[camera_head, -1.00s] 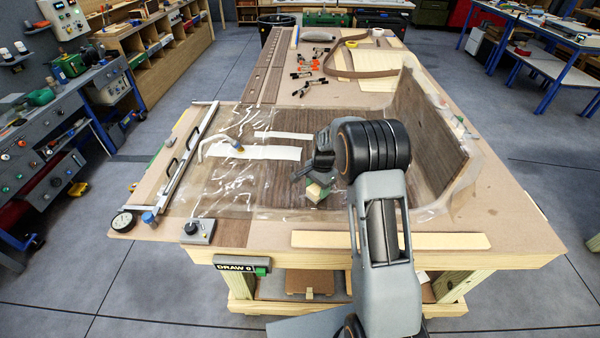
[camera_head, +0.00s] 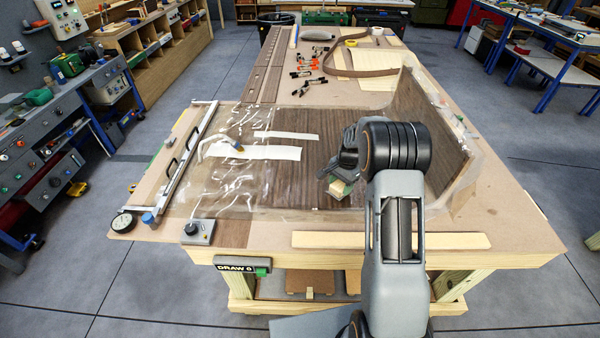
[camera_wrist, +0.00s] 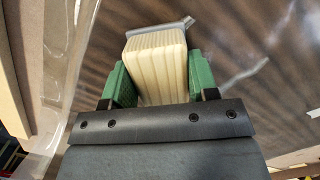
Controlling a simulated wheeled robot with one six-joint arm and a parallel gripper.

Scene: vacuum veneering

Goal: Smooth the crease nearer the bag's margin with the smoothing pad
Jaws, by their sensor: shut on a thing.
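My gripper (camera_head: 340,187) is shut on the smoothing pad, low over the right part of the bagged panel. In the wrist view, the green fingers clasp the pad's pale ribbed wooden block (camera_wrist: 155,72), and a thin grey edge (camera_wrist: 165,32) shows at its far end. The clear vacuum bag (camera_head: 225,185) covers dark wood veneer (camera_head: 290,190) that curves up at the right. Shiny wrinkles show in the bag's left part. In the wrist view, a faint light streak (camera_wrist: 243,75) lies right of the pad. I cannot tell whether the pad touches the film.
A metal clamp bar (camera_head: 178,165) runs along the bag's left edge, near a round gauge (camera_head: 123,222). A pale batten (camera_head: 460,241) lies along the table's front edge. Small clamps (camera_head: 308,65) and a curved strip (camera_head: 345,66) lie toward the back. The raised veneer wall (camera_head: 430,130) stands to the right.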

